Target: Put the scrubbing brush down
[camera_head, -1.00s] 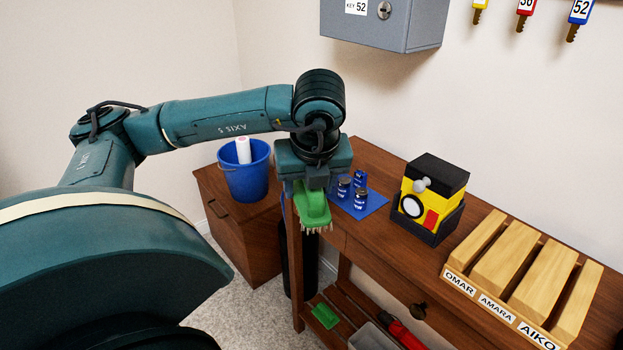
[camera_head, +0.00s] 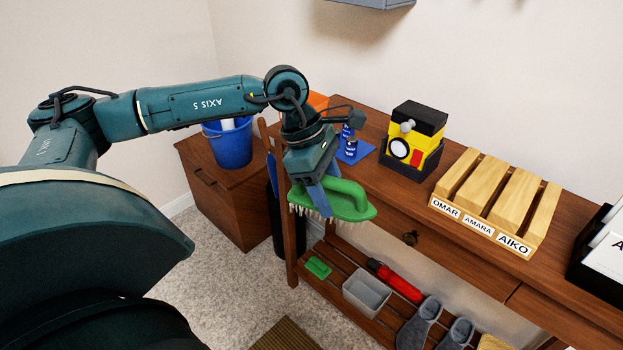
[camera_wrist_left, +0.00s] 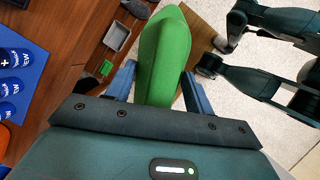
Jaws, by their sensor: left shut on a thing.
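The scrubbing brush (camera_head: 343,198) is green with pale bristles pointing down. My left gripper (camera_head: 322,196) is shut on it and holds it in the air in front of the hutch's table top (camera_head: 380,200), above the level of the lower slatted shelf. In the left wrist view the brush (camera_wrist_left: 165,58) stands between the two blue fingers of the left gripper (camera_wrist_left: 158,85). My right gripper is not clearly in view; dark teal arm parts show at the right of the left wrist view.
The lower shelf holds a green sponge-like block (camera_head: 318,267), a grey bin (camera_head: 367,291), a red torch-like object (camera_head: 394,280) and grey slippers (camera_head: 420,322). On top are a blue mat with jars, a yellow-black box (camera_head: 412,140) and a wooden name rack (camera_head: 496,200). A blue bucket (camera_head: 228,148) stands on the cabinet.

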